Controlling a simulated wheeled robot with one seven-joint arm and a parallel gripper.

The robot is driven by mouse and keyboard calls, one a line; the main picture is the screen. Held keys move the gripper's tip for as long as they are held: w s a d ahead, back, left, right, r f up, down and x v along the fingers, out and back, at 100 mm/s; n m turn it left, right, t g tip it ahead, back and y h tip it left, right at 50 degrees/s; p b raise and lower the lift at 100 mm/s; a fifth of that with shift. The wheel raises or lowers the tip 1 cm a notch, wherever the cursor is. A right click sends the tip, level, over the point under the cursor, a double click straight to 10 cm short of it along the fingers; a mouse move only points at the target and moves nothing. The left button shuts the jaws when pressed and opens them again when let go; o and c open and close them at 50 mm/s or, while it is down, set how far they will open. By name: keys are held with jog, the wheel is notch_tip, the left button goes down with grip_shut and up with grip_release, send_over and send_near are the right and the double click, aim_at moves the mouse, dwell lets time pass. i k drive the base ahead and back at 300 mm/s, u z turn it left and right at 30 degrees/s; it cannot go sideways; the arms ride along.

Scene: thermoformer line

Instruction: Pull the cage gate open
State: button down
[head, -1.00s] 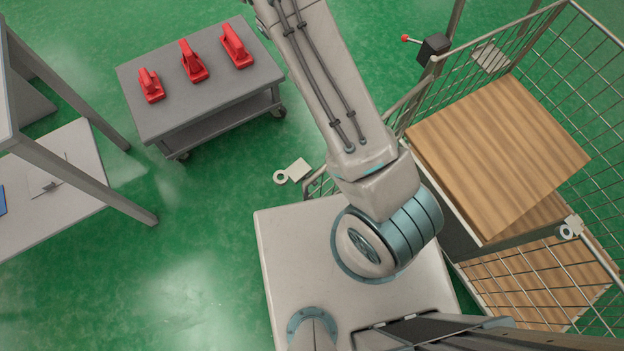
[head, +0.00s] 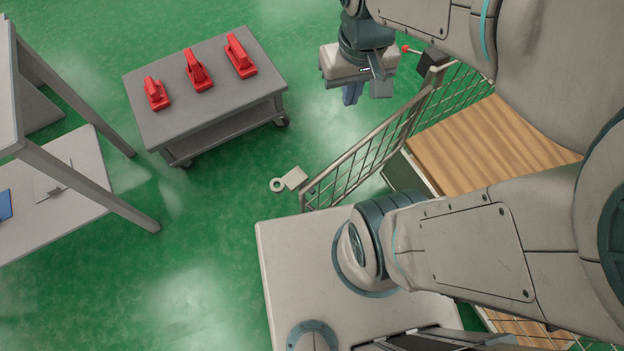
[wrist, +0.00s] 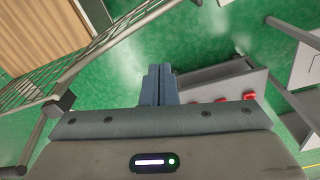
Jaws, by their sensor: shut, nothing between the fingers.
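The cage gate (head: 365,152) is a wire-mesh panel in a pale tube frame. It slants from the post beside the black box with a red knob (head: 407,49) out to the lower left, away from the wooden-topped load (head: 490,140). A wedge of space shows between gate and load. The gate's mesh and rail also show in the wrist view (wrist: 88,62). A pale plate with a ring (head: 290,180) shows by its free end. My gripper (head: 351,98) is beyond and left of the gate. Its blue fingers (wrist: 159,70) are shut, empty and apart from the rail.
A grey cart (head: 205,115) with several red objects stands at the upper left. A grey table frame (head: 85,185) is at the far left. Green floor (head: 200,240) is clear between them and the gate. My arm hides much of the cage at right.

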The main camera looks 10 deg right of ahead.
aim_at(296, 178)
jog(key=u, duration=0.25)
jog(key=k, duration=1)
jog(key=u, duration=0.35)
